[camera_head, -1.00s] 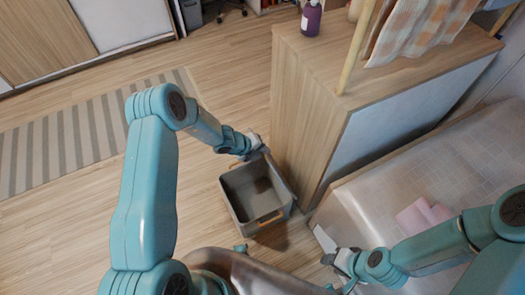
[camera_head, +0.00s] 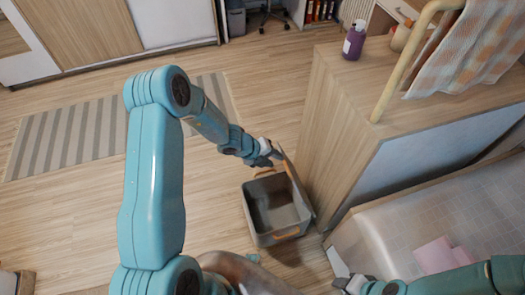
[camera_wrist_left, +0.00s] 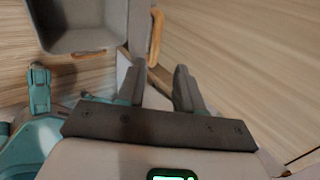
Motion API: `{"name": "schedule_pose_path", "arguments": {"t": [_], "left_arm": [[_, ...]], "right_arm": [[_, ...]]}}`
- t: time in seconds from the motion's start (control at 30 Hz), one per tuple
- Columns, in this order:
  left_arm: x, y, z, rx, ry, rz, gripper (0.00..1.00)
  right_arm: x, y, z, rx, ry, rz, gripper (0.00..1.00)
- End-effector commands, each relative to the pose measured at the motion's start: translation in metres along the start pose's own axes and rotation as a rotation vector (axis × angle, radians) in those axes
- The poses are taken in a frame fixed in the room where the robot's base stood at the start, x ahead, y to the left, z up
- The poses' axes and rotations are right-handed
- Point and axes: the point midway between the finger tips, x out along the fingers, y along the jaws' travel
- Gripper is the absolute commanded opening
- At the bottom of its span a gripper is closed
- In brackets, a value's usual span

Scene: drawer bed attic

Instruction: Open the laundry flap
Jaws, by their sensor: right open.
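The laundry bin (camera_head: 276,232) is a grey, open-topped box with orange handles, standing on the floor left of the wooden cabinet. Its empty-looking inside shows from above. Its grey flap (camera_head: 298,188) stands raised along the bin's right side, close to the cabinet. My left gripper (camera_head: 274,157) is above the bin's far edge, near the flap's upper end. In the left wrist view my left gripper (camera_wrist_left: 160,88) has its fingers apart with nothing between them; the bin (camera_wrist_left: 82,40) is at upper left. My right gripper (camera_head: 350,284) is low in the head view, near the bed's corner, open.
The wooden cabinet (camera_head: 340,140) stands close to the right of the bin, with a purple bottle (camera_head: 354,42) on top. The bed (camera_head: 400,235) is at lower right. A striped rug (camera_head: 75,138) lies at left. The floor left of the bin is clear.

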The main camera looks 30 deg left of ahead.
Motion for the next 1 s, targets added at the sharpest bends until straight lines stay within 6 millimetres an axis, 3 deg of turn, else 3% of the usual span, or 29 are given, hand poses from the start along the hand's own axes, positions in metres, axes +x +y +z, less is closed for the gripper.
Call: {"name": "schedule_pose_path", "arguments": {"t": [0.1, 0.3, 1.0], "left_arm": [[-0.032, -0.002, 0.001, -0.001, -0.002, -0.001, 0.36], [-0.060, -0.002, 0.000, 0.001, -0.001, -0.001, 0.36], [-0.066, -0.005, -0.002, 0.008, 0.004, -0.004, 0.36]], "right_arm": [[-0.011, -0.004, 0.000, 0.000, 0.000, 0.000, 0.43], [-0.018, -0.006, 0.000, 0.000, 0.000, 0.000, 0.43], [-0.020, -0.007, 0.000, 0.000, 0.000, 0.000, 0.43]]}}
